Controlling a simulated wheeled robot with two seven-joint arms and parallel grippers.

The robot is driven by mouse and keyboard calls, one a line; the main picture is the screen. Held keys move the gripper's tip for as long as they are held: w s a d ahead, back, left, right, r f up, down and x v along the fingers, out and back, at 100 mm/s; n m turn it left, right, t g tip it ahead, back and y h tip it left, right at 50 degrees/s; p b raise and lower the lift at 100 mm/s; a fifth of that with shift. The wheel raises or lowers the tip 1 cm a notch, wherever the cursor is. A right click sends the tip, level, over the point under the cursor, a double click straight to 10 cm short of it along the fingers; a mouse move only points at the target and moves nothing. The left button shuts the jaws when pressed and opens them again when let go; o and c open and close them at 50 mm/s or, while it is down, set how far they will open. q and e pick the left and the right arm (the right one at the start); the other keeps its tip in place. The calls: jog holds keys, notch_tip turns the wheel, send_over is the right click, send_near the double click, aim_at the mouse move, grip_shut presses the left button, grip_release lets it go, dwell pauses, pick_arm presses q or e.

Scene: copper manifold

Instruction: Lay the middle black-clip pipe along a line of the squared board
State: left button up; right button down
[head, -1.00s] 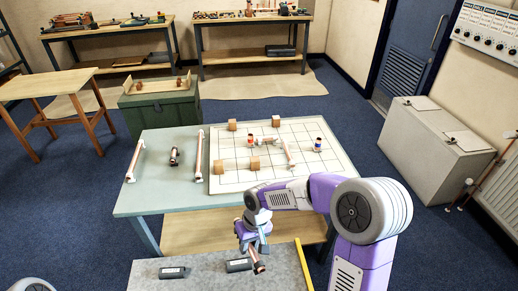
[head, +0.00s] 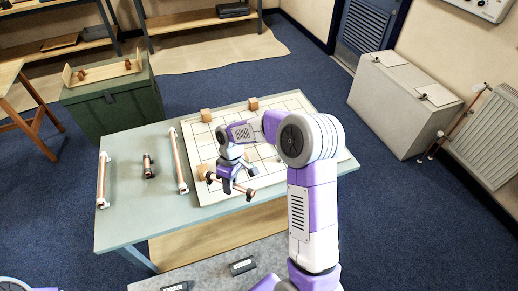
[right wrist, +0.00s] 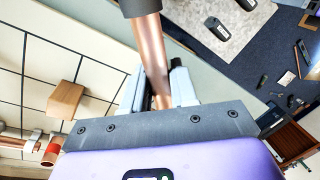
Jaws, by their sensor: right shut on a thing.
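My right gripper (head: 228,184) is shut on a copper pipe (head: 240,190) with dark ends, held above the front left part of the squared board (head: 198,146). In the right wrist view, the pipe (right wrist: 151,52) runs up between the two fingers (right wrist: 158,92), with a black clip (right wrist: 140,7) at its far end. Its other end is hidden behind the gripper body. The pipe lies slanted to the board's lines in the head view; its exact height cannot be told. My left gripper is not in view.
Wooden blocks (head: 206,115) stand on the board; one also shows in the right wrist view (right wrist: 65,100). My arm hides much of its right side. Two white-ended pipes (head: 103,180) (head: 178,160) and a short black-ended pipe (head: 149,165) lie left. Dark labelled blocks (head: 242,266) rest on the front bench.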

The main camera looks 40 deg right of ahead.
jog(key=w+d+r+n+g+h+p, duration=0.1)
jog(key=w+d+r+n+p, duration=0.1)
jog(key=d+n+p, duration=0.65)
pick_arm(q)
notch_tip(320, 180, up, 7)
jog(key=b, duration=0.3)
pick_arm(e)
jog(key=b, duration=0.4)
send_over(261, 179)
jog(key=shift+n, duration=0.35)
jog(key=shift+w+f, duration=0.25)
jog(key=shift+f, duration=1.15)
jog(key=shift+w+f, duration=0.2)
jog(key=shift+f, duration=1.2)
pick_arm(q)
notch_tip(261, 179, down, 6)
jog(key=b, duration=0.1)
jog(key=shift+b, duration=0.3)
pick_arm(e)
jog(key=shift+f, duration=1.65)
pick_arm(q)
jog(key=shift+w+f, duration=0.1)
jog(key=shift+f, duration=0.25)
pick_arm(e)
jog(key=shift+f, duration=0.35)
jog(key=c, duration=0.8)
grip_release()
